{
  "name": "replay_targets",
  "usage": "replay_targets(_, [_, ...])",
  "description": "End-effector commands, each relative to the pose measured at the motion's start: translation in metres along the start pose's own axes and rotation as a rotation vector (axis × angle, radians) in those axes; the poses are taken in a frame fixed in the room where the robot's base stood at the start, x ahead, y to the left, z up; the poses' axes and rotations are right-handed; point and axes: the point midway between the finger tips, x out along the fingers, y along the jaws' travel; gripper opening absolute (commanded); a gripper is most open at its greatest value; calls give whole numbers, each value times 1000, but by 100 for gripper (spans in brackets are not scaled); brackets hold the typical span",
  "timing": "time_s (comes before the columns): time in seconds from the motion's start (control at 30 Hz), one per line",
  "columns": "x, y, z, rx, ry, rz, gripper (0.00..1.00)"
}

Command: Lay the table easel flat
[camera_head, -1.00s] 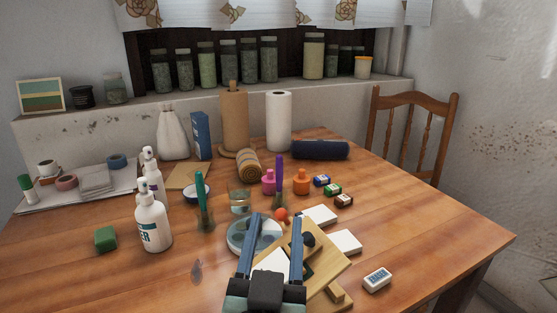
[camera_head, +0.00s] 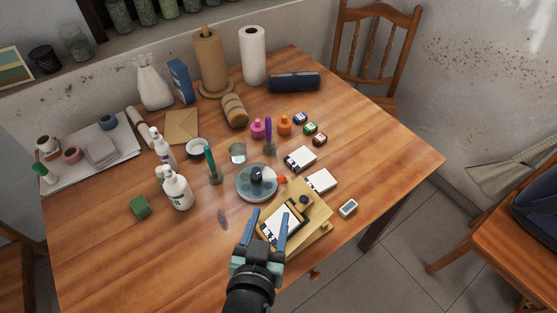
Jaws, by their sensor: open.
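The table easel (camera_head: 316,217) is a light wooden board with a ledge at its lower right, near the front edge of the wooden table. It appears tilted, though its exact slope is hard to tell from above. A white card or canvas with a dark edge (camera_head: 281,224) rests on its face. My gripper (camera_head: 267,228) is open, with its two blue fingers spread over the lower left part of the easel. Nothing is clearly held between them. The fingers hide part of the easel, and I cannot tell whether they touch it.
The table's right side (camera_head: 390,160) is clear.

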Motion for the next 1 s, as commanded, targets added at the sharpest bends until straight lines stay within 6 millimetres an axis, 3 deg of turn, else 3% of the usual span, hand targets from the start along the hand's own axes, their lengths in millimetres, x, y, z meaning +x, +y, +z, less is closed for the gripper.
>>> replay_targets(0.1, [-4,0,0,-2,-15,2,55])
replay_targets(0.27, [9,0,2,-3,-14,3,55])
replay_targets(0.7, [89,1,2,-3,-14,3,55])
replay_targets(1.0, [121,1,3,-2,-14,3,55])
